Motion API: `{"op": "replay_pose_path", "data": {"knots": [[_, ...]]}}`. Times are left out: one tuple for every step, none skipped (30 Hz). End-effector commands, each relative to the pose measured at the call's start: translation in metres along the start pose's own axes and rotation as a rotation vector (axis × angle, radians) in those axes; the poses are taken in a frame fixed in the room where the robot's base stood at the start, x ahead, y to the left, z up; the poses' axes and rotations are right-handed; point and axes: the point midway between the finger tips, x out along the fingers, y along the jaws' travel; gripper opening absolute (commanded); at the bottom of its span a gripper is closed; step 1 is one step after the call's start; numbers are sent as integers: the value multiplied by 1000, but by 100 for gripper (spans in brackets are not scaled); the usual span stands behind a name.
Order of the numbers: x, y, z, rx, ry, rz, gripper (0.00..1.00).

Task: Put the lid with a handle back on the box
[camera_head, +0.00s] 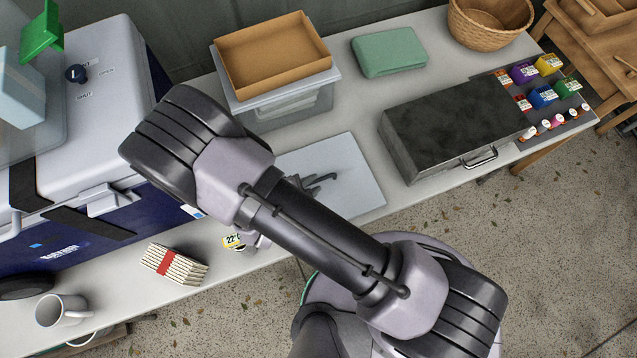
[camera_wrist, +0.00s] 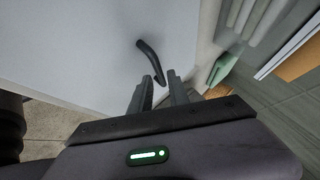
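The lid is a flat pale grey panel (camera_head: 358,172) lying on the table; in the wrist view it fills the upper left (camera_wrist: 75,45). Its dark curved handle (camera_wrist: 148,56) stands up from it and shows small in the head view (camera_head: 324,180). My gripper (camera_wrist: 160,88) is open, with the near end of the handle appearing between its fingertips; whether they touch is unclear. My arm hides most of the gripper in the head view. A clear plastic box (camera_head: 290,106) stands behind the lid, a cardboard tray (camera_head: 273,57) covering its top.
A dark case (camera_head: 452,125) stands right of the lid, with a green folded bundle (camera_head: 389,51) behind. A blue and white cooler (camera_head: 95,130) is at left. Banded sticks (camera_head: 174,264) and a mug (camera_head: 62,311) sit near the front edge. A basket (camera_head: 490,22) is at the back.

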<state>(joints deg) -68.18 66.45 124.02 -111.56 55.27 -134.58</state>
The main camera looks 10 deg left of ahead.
Motion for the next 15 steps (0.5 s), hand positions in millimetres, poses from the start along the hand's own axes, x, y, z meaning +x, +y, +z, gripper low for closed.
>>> {"op": "replay_pose_path", "data": {"knots": [[15,5,5,2,2,2,22],[19,4,4,2,3,3,22],[25,4,4,2,3,2,22],[27,3,3,2,3,2,22],[29,2,3,2,2,1,22],[30,2,2,2,2,1,22],[30,1,2,2,2,1,22],[30,1,2,2,1,0,22],[30,1,2,2,1,0,22],[29,1,2,2,1,0,22],[29,1,2,2,1,0,22],[29,1,2,2,1,0,18],[29,1,2,1,1,0,12],[29,1,2,1,1,0,6],[29,1,2,1,1,0,0]]}}
